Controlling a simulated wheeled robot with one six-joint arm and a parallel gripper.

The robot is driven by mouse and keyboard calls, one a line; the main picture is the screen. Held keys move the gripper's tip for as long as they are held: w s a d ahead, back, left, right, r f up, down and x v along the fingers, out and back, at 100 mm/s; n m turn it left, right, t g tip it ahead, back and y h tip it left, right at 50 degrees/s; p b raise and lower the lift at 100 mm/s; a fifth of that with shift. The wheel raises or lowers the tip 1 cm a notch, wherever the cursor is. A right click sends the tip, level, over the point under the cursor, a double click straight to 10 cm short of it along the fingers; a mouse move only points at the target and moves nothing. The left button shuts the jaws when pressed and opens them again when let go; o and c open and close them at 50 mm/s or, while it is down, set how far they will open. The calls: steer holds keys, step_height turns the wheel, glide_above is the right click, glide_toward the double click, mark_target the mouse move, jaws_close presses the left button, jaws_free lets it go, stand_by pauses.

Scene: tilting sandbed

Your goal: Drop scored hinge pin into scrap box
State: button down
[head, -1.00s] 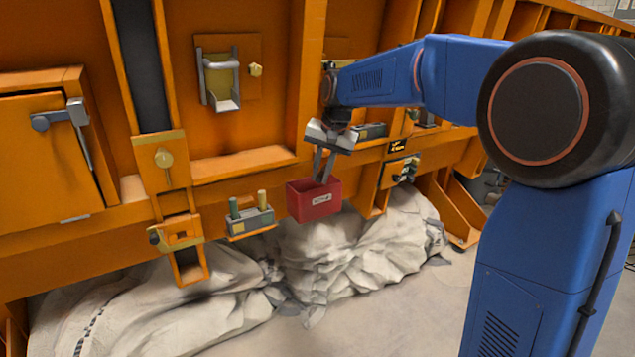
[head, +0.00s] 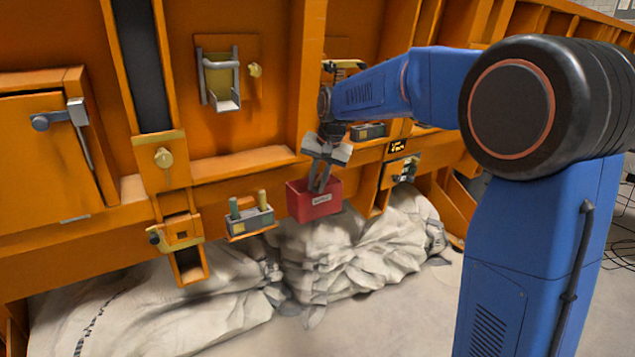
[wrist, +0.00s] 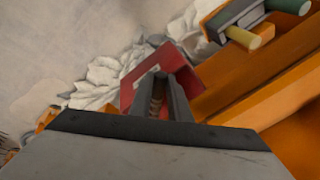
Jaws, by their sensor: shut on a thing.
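My gripper (head: 318,188) points down at the red scrap box (head: 304,207), its fingertips at the box's open top. It is shut on a thin brownish pin (wrist: 156,98), which shows between the fingers in the wrist view. I take it for the scored hinge pin; scoring is too small to make out. In the wrist view, the red box (wrist: 130,92) lies beyond the fingertips (wrist: 161,82). The fingers hide part of the box, and its inside cannot be seen in the head view.
A small holder (head: 249,222) with a green and a yellow peg sits left of the box. An orange ribbed wall (head: 240,165) stands behind. Pale sacks (head: 340,262) lie below. A grey box (head: 368,131) sits on the ledge behind my wrist.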

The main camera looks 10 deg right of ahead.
steer(key=c, duration=1.7)
jaws_free()
steer(key=shift+o, duration=0.2)
steer(key=v, duration=1.2)
steer(key=s+d+f+n, duration=0.1)
steer(key=s+d+n, duration=0.15)
steer(key=s, duration=0.95)
steer(key=s+d+f+n, duration=0.1)
steer(key=s+f, duration=0.5)
steer(key=s, duration=0.3)
steer(key=s+d+f+n+t+h, duration=0.1)
steer(key=s+d+f, duration=0.1)
steer(key=s+f, duration=0.4)
steer(key=s+d+f+n, duration=0.1)
steer(key=s+f, duration=0.5)
steer(key=s, duration=0.6)
steer(key=shift+d, duration=0.55)
